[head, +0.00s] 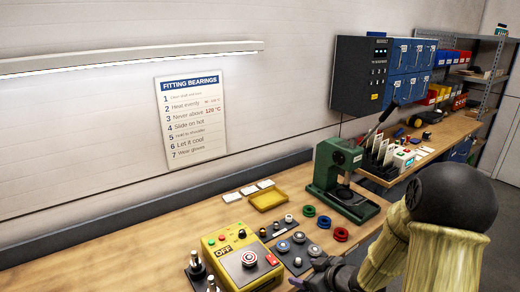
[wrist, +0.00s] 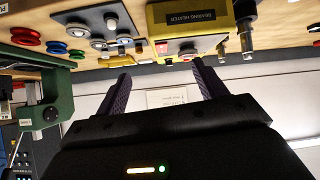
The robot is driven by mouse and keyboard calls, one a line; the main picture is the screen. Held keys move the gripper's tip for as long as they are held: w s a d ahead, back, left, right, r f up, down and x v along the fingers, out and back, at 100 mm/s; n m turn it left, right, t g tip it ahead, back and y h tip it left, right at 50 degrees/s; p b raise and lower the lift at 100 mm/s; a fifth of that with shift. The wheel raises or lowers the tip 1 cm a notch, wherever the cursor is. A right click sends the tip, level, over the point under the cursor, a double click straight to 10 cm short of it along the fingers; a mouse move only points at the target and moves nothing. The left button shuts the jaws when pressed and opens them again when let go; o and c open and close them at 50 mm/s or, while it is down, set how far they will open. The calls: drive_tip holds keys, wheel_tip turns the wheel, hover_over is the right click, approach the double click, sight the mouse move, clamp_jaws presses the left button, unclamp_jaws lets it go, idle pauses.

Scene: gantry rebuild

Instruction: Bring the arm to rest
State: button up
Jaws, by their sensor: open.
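My gripper (wrist: 160,78) shows in the wrist view with its two dark fingers spread apart and nothing between them. In the head view my gripper (head: 318,276) is partly seen at the bottom edge, low in the picture and right of the yellow bearing heater (head: 222,246). My arm, with a black joint and pale yellow cover, fills the lower right and hides part of the bench. The wrist view looks upside down, with the heater (wrist: 190,14) at its top. I cannot tell how far the fingers are from the bench.
The wooden bench (head: 130,250) holds a green press (head: 335,165), a yellow tray (head: 268,199), a grey plate with bearings (head: 296,257), and red (head: 341,234), green and blue rings. Metal posts (head: 196,262) stand left of the heater. The bench's left part is clear.

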drive_tip(key=s+r+m+g+h, duration=0.2)
drive_tip(key=s+m+g+h, duration=0.1)
drive_tip(key=s, duration=0.5)
drive_tip(key=s+d+r+m+g+h, duration=0.1)
drive_tip(key=s+r+m+g+h, duration=0.2)
drive_tip(key=s+m, duration=0.2)
drive_tip(key=s, duration=0.3)
drive_tip(key=shift+d, duration=0.25)
